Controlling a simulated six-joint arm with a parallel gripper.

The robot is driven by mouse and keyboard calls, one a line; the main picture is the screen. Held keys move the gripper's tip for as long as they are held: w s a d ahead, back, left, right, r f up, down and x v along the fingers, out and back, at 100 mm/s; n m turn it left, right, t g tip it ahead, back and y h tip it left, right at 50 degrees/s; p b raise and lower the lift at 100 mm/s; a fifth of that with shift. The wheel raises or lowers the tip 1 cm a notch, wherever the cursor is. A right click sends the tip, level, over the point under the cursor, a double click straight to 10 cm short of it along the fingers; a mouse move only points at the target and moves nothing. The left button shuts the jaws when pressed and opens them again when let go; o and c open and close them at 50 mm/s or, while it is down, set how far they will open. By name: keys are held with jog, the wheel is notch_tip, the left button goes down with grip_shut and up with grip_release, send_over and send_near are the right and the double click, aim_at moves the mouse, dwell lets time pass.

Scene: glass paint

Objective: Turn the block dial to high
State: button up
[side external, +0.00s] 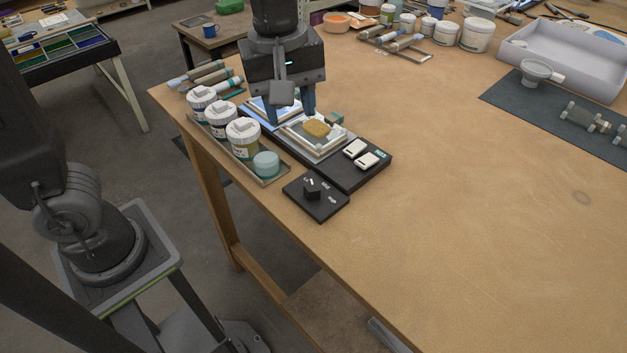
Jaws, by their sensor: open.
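The block dial (316,203) is a flat black square block near the table's left front edge, with a dark knob (312,190) on top. Small white labels stand around the knob; they seem to read Lo, Mid and High, from left to right. A white mark shows by the knob's upper left, but is too small to tell the setting for sure. My gripper (290,109) points down behind the dial, over the glass panels, with its two bluish fingers apart. It is clear of the knob, and I see nothing held between the fingers.
A black board (372,174) behind the dial carries framed glass, a yellow sponge (317,129) and two white blocks. A tray (272,180) of paint jars stands to its left. A grey bin (570,65) is at back right. The table right of the dial is clear.

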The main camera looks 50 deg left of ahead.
aim_at(313, 185)
jog(key=d+f+n, duration=0.1)
jog(key=f, duration=0.4)
jog(key=w+d+f+n, duration=0.1)
jog(key=f, duration=0.4)
jog(key=d+f+n+g, duration=0.1)
jog(key=f, duration=0.4)
jog(key=shift+w, duration=0.4)
jog(key=c, duration=0.6)
